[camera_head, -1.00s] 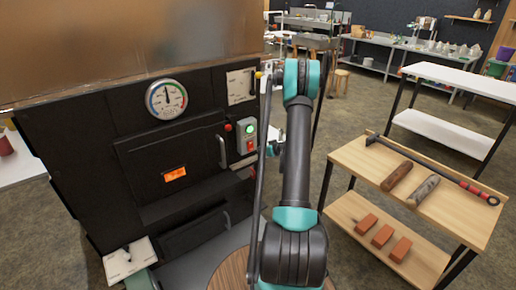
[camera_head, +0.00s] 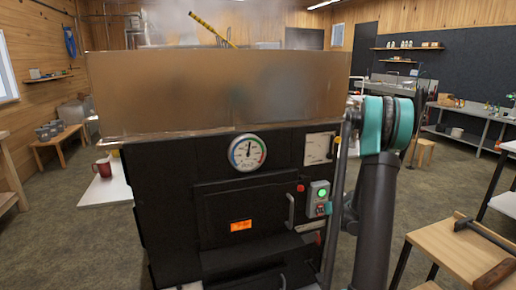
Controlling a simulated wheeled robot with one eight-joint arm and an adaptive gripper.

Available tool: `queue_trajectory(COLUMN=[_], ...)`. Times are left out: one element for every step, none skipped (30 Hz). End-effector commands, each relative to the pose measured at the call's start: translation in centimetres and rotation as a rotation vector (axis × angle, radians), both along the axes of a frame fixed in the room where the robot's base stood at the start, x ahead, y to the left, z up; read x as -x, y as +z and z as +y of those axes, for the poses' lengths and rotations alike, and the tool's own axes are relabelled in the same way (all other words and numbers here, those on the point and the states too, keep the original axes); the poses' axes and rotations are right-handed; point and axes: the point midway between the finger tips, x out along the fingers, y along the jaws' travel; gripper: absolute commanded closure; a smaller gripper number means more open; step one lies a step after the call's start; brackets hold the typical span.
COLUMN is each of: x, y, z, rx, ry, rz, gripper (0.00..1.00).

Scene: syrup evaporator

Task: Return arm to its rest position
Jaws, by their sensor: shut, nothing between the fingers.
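My arm (camera_head: 375,205) rises at the right of the view, a dark link with a teal joint (camera_head: 384,124) at its top. It stands in front of the right side of the black evaporator (camera_head: 165,215). My gripper cannot be made out; the arm and the picture's edges hide or cut off the rest of it. The evaporator's firebox door (camera_head: 240,200) looks closed, with a small orange glowing window. A round gauge (camera_head: 247,152) is above the door, and a control box (camera_head: 318,196) with a green light is beside it.
A large brown metal pan (camera_head: 220,92) tops the evaporator. A wooden shelf table (camera_head: 450,250) with a dark long-handled tool stands close at the lower right. A red mug (camera_head: 103,168) sits on a white surface at left. Open floor (camera_head: 60,230) lies at the left.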

Motion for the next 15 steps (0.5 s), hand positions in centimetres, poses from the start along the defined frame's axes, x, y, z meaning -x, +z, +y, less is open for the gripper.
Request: queue_trajectory(x=[1.4, 2.1, 3.2, 4.0, 4.8, 6.0, 6.8, 7.7, 8.9, 9.9, 10.8, 12.2, 13.1, 14.1, 15.5], y=[1.1, 1.5, 2.1, 2.5, 3.0, 3.4, 3.8, 4.1, 4.5, 4.8, 5.1, 5.4, 5.6, 5.8, 6.1], z=[1.3, 1.9, 2.6, 3.2, 3.7, 4.3, 4.9, 5.3, 5.9, 6.3, 6.8, 7.3, 7.6, 8.0, 8.4], rx=[0.000, 0.000, 0.002, 0.002, 0.003, 0.005, 0.007, 0.010, 0.013, 0.015, 0.019, 0.022, 0.025, 0.030, 0.035], ry=[0.002, 0.001, -0.003, -0.006, -0.009, -0.013, -0.016, -0.021, -0.028, -0.033, -0.037, -0.044, -0.051, -0.057, -0.065], rz=[0.026, 0.043, 0.065, 0.081, 0.097, 0.119, 0.135, 0.151, 0.171, 0.185, 0.201, 0.221, 0.236, 0.249, 0.268], gripper=[1.00, 1.00, 1.00, 1.00, 1.00, 1.00, 1.00, 1.00, 1.00, 1.00, 1.00, 1.00, 1.00, 1.00, 1.00])
